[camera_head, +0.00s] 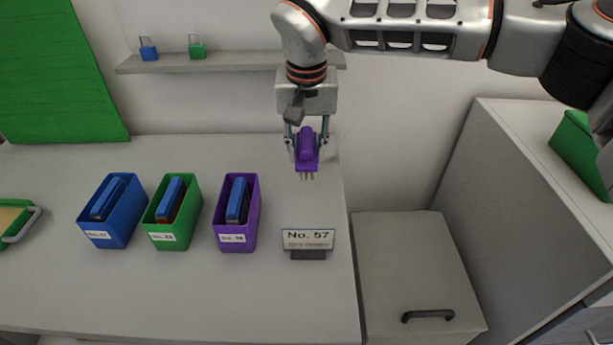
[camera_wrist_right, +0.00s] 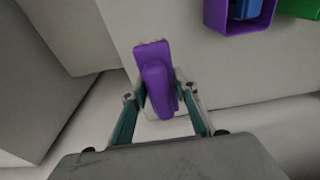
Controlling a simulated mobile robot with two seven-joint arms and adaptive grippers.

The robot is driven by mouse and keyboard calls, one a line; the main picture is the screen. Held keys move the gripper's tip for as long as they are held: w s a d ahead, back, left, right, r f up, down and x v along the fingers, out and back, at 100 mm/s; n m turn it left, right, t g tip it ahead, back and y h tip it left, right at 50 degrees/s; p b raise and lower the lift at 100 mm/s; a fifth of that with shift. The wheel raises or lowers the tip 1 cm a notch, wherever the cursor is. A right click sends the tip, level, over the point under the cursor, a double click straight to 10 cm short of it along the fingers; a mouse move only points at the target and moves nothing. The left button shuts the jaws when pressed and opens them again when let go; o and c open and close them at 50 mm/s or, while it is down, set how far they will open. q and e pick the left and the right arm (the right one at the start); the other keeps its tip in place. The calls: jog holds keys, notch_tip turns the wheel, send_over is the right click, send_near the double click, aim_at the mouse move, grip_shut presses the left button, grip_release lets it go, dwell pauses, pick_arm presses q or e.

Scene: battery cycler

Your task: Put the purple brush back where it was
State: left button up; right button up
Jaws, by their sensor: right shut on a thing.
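The purple brush (camera_head: 307,150) is in my right gripper (camera_head: 308,158), above the right part of the table near its back edge. Its pale bristles point down and toward the front in the head view. In the right wrist view the purple brush (camera_wrist_right: 157,80) sits between the two fingers of my right gripper (camera_wrist_right: 162,100), bristles at the top. I cannot tell whether the bristles touch the table. My left gripper is not in view.
On the table (camera_head: 190,300) stand a blue bin (camera_head: 112,225), a green bin (camera_head: 172,222) and a purple bin (camera_head: 236,225), each with items inside. A "No. 57" sign (camera_head: 308,239) stands at right. A shelf (camera_head: 240,60) holds two padlocks. A cabinet (camera_head: 410,270) adjoins the table.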

aim_at(307, 142)
jog(key=shift+f, duration=3.55)
jog(key=shift+f, duration=0.15)
jog(key=o, duration=1.2)
jog(key=shift+c, duration=0.2)
jog(key=r, duration=0.3)
jog(key=s+r, duration=0.1)
jog(key=r, duration=0.7)
jog(key=shift+s+r, duration=0.1)
jog(key=shift+s, duration=0.2)
jog(key=shift+s+r, duration=0.1)
jog(key=shift+r, duration=0.4)
